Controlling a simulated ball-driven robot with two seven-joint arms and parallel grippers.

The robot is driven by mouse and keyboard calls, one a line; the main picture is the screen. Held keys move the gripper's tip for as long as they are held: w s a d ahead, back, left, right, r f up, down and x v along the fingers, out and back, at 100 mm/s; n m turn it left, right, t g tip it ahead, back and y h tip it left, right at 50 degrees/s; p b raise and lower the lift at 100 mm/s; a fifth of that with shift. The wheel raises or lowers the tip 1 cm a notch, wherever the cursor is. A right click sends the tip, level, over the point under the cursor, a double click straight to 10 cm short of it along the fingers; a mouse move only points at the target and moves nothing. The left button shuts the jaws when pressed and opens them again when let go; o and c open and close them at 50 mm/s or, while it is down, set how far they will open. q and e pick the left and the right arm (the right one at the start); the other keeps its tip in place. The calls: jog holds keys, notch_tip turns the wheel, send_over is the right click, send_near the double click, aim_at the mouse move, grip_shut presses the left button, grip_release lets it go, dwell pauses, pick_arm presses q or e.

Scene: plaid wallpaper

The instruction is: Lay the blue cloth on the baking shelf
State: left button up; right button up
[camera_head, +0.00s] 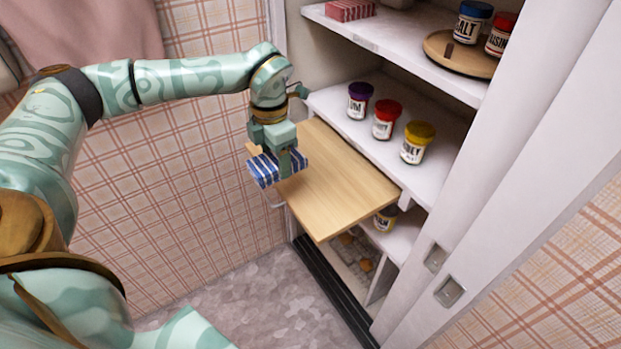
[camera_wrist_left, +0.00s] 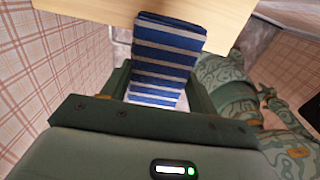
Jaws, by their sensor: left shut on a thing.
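A folded blue cloth with white stripes (camera_head: 264,169) is in my left gripper (camera_head: 287,163). The gripper is shut on it, at the left edge of a pale wooden pull-out board (camera_head: 338,187). In the left wrist view the cloth (camera_wrist_left: 168,52) stretches out from between the fingers, and its far end overlaps the wooden board (camera_wrist_left: 228,14). I cannot tell whether the cloth touches the board. The top of the board is bare. My right gripper is not in view.
Above the board, a shelf (camera_head: 395,165) holds a purple-lidded jar (camera_head: 359,101), a red-lidded jar (camera_head: 385,121) and a yellow-lidded jar (camera_head: 416,144). A higher shelf has a round wooden tray (camera_head: 440,53) with jars.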

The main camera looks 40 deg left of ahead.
pick_arm(q)
jog(key=b, duration=0.4)
send_over(309, 184)
jog(key=f, duration=0.7)
jog(key=shift+s+a, duration=0.1)
jog(key=shift+s, duration=0.1)
jog(key=f, duration=0.2)
jog(key=f+b, duration=0.1)
jog(key=shift+w+f, duration=0.3)
jog(key=shift+c, duration=0.3)
jog(key=shift+r, duration=0.1)
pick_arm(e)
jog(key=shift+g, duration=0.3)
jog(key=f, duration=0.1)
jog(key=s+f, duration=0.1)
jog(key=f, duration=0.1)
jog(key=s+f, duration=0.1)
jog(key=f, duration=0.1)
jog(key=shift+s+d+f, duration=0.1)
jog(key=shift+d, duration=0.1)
pick_arm(q)
jog(key=o, duration=0.9)
jog(key=shift+o, duration=0.2)
